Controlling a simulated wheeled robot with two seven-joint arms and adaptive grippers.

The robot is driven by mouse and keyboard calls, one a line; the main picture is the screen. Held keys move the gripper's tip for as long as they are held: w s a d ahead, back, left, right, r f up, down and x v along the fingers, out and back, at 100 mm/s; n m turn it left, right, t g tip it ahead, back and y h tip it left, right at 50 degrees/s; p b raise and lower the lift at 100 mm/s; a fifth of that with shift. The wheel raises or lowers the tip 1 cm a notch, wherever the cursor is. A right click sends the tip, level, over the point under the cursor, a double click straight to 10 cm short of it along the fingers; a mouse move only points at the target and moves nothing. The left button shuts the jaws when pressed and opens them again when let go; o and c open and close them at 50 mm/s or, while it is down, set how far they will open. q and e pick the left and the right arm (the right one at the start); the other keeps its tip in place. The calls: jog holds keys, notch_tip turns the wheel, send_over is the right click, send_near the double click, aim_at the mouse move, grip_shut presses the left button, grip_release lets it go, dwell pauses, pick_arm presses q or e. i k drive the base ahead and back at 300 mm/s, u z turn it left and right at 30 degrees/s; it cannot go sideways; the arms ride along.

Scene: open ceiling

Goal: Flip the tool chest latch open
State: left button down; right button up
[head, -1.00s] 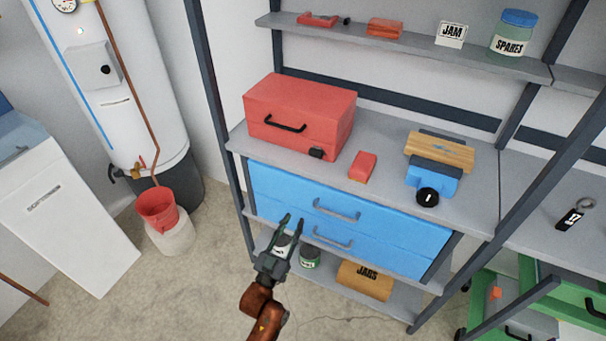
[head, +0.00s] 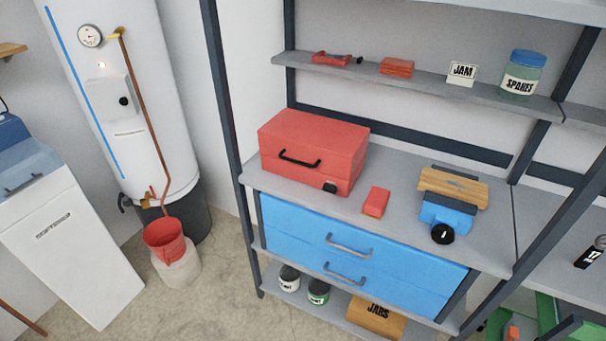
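The red tool chest (head: 325,140) stands closed on the grey shelf top above the blue drawers, left of the middle of that shelf. A black carry handle (head: 299,158) is on its front face. A small black latch (head: 330,187) sits low at the right end of the front; I cannot tell its exact position. Neither of my grippers is in the head view.
A small red block (head: 376,202) lies right of the chest, and a blue vise-like tool (head: 446,212) with a wooden board (head: 453,185) is farther right. Blue drawers (head: 360,258) are below. A dark rack post (head: 231,128) rises left of the chest.

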aim_at(331, 187)
jog(key=u, duration=0.05)
jog(key=i, duration=0.85)
jog(key=z, duration=0.1)
